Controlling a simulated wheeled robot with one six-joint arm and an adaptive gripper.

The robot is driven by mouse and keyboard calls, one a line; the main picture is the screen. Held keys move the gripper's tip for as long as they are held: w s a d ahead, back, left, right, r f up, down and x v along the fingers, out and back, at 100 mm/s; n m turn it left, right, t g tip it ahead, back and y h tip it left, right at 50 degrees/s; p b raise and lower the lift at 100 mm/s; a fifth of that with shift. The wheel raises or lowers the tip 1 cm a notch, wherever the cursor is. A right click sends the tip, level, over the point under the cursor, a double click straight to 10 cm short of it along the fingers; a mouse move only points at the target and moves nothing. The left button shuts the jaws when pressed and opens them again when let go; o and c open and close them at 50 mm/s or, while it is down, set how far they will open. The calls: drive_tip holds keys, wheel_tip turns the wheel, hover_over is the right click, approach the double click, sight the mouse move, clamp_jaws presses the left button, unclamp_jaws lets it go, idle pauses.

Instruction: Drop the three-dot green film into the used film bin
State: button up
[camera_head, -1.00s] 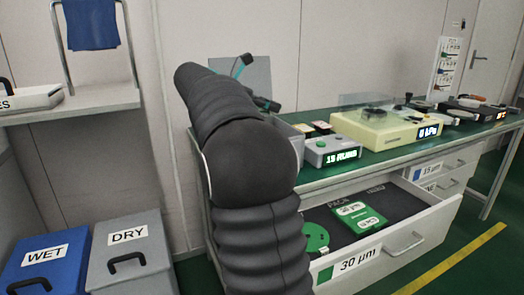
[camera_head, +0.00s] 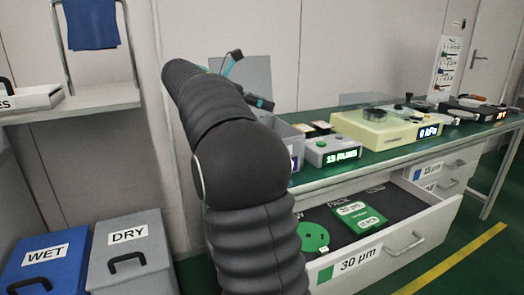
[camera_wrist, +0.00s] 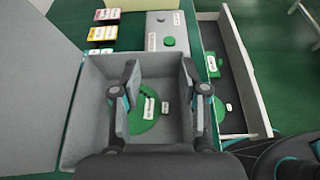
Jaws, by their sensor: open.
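In the wrist view my gripper (camera_wrist: 160,85) is open, its two fingers apart over a grey open-topped bin (camera_wrist: 98,75). A round green film (camera_wrist: 146,122) with white tags and small dark marks shows between and below the fingers. It appears to lie inside the bin, apart from the fingers; the dots are too small to count. In the head view the bin (camera_head: 291,130) is partly hidden behind my arm, with its raised grey lid (camera_head: 252,72) behind. My fingers are mostly hidden there.
The open 30 µm drawer (camera_head: 412,238) holds another green disc (camera_head: 314,238) and a green pack (camera_head: 358,217). A grey runs counter (camera_head: 333,148) stands beside the bin, with a cream machine (camera_head: 375,135) beyond. WET (camera_head: 40,255) and DRY (camera_head: 128,238) bins stand at left.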

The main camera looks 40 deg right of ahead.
drive_tip(key=v, duration=0.9)
drive_tip(key=shift+a, duration=0.15)
drive_tip(key=s+a+f+m+t+y, duration=0.4)
drive_tip(key=s+a+f+m+y, duration=0.2)
drive_tip(key=s+a+f, duration=0.5)
drive_tip(key=s+a+f+m+t+y, duration=0.4)
drive_tip(key=s+a+f+m+y, duration=0.3)
drive_tip(key=s+a+f, duration=0.5)
drive_tip(key=s+f+m, duration=0.2)
drive_tip(key=s+f, duration=0.2)
drive_tip(key=shift+a+f+t, duration=0.25)
drive_tip(key=shift+t, duration=0.15)
drive_tip(key=shift+d+m, duration=0.1)
drive_tip(key=shift+m, duration=0.2)
